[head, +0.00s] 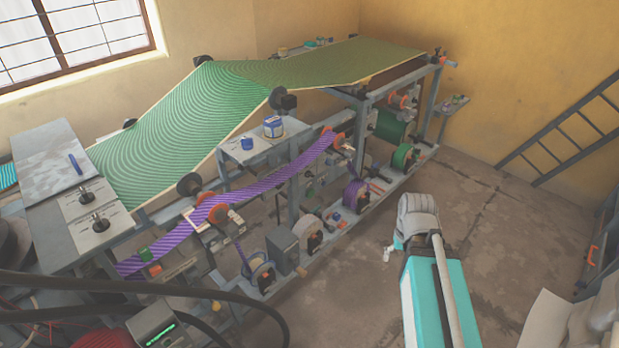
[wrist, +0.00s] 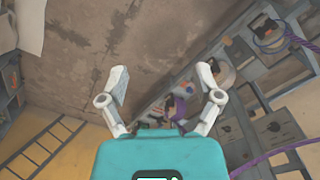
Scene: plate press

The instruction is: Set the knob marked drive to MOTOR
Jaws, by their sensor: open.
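Two black knobs, the upper one (head: 83,194) and the lower one (head: 99,222), stand on pale plates on the grey panel at the left of the head view. Their markings are too small to read, so I cannot tell which is drive or where either points. My gripper (wrist: 163,82) is open, with its two white fingers spread and nothing between them in the wrist view. In the head view my arm is at the lower right, over the floor, far from the knobs. The gripper is mostly hidden there behind the arm.
The press frame (head: 300,262) with rollers and purple web (head: 262,188) lies between my arm and the knobs. A green striped sheet (head: 190,130) slopes above it. Black cables (head: 150,285) cross the lower left. A ladder (head: 570,130) leans right. The floor (head: 480,225) is clear.

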